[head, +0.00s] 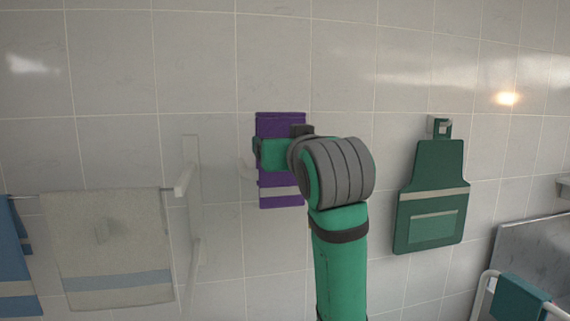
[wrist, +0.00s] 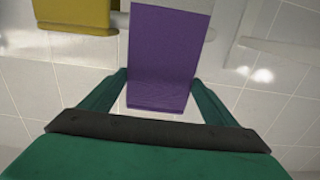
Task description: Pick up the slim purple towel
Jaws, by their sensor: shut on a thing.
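The slim purple towel (head: 281,124) hangs in front of the tiled wall in the middle of the head view, with a pale band near its lower end. My gripper (head: 259,152) is at the towel's middle, and my wrist hides part of the towel's right side. In the wrist view the purple towel (wrist: 160,60) lies between the two green fingers of my gripper (wrist: 158,78), which are shut on it. The head view does not show clearly what holds the towel up.
A green apron (head: 432,200) hangs from a wall hook at right. A cream towel (head: 108,240) and a blue towel (head: 18,275) hang on a rail at left. A teal cloth (head: 522,297) is at lower right. A yellow thing (wrist: 75,14) shows in the wrist view.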

